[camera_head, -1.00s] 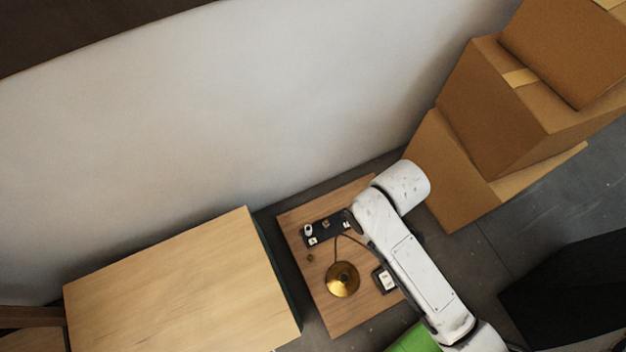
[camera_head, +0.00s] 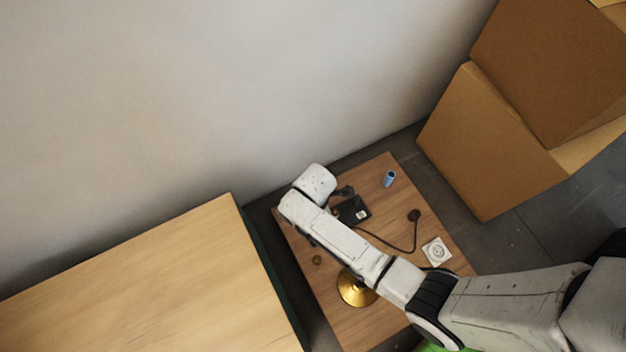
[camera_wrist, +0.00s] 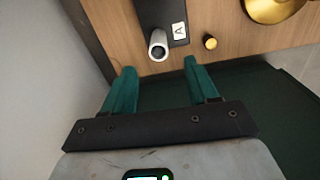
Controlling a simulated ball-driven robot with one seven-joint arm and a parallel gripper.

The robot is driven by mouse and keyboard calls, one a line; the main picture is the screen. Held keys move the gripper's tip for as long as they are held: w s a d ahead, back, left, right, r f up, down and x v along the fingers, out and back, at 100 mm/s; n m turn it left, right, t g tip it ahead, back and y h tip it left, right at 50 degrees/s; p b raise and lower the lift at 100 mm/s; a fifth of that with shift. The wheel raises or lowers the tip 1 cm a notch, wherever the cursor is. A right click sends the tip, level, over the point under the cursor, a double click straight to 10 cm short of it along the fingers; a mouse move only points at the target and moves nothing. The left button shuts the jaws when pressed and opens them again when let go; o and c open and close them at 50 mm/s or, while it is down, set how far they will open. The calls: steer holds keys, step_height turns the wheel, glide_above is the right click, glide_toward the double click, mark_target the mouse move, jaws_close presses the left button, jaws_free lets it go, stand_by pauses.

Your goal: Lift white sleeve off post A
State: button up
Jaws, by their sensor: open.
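The white sleeve (camera_wrist: 158,44) stands on the black base at the end beside a white label marked A (camera_wrist: 179,30), in the wrist view. My gripper (camera_wrist: 160,68) is open, its two green fingers apart and empty. The sleeve shows just ahead of the fingertips, in line with the gap between them. I cannot tell any touch. Post A itself is hidden by the sleeve. In the head view my arm covers the sleeve, and part of the black base (camera_head: 362,212) shows beside it.
The wooden board (camera_head: 405,205) also bears a brass lamp base (camera_head: 352,292), a small brass knob (camera_wrist: 210,42), a blue cylinder (camera_head: 389,178), a dark plug with a cord (camera_head: 414,215) and a white socket (camera_head: 436,251). Cardboard boxes (camera_head: 490,140) stand right, a pale wooden table (camera_head: 150,290) left.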

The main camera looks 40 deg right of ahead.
steer(key=f, duration=0.1)
steer(key=f+b, duration=0.1)
steer(key=shift+w+a+f+n, duration=0.1)
steer(key=shift+w+f+n, duration=0.1)
steer(key=shift+f+n, duration=0.15)
step_height(320, 180, down, 10)
steer(key=b, duration=0.6)
jaws_close()
steer(key=shift+r, duration=0.1)
steer(key=shift+r, duration=0.15)
step_height(320, 180, up, 10)
steer(key=p, duration=1)
steer(key=shift+p, duration=0.3)
steer(key=shift+f, duration=0.2)
